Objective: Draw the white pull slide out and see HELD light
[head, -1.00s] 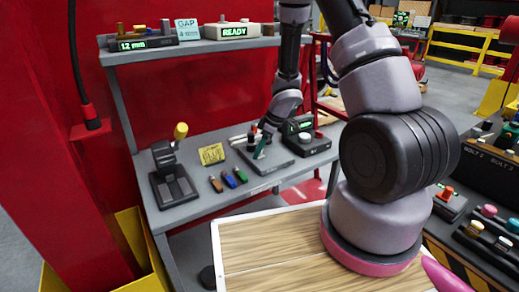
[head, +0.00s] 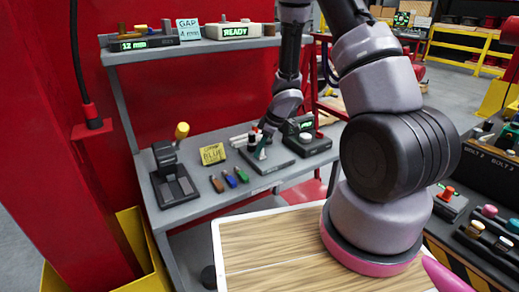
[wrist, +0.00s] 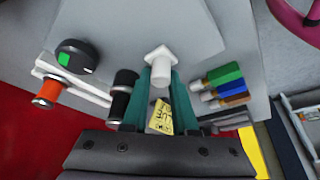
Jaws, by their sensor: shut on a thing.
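The white pull slide (wrist: 160,67) shows in the wrist view as a white square plate with a round white stub. My gripper (wrist: 162,78) has two teal fingers shut on it, one on each side of the stub. In the head view my gripper (head: 262,149) is low over the grey fixture (head: 281,164) on the bench, and the slide is hard to make out there. The display on the upper shelf (head: 234,31) reads READY in green. A small green display (head: 305,124) behind the fixture is too small to read.
In the wrist view, a black knob (wrist: 121,92), an orange knob (wrist: 47,93) and a dial with a green mark (wrist: 76,58) lie left of my fingers. Green, blue and brown blocks (wrist: 227,87) lie right. A yellow-handled lever (head: 171,165) stands at the bench's left.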

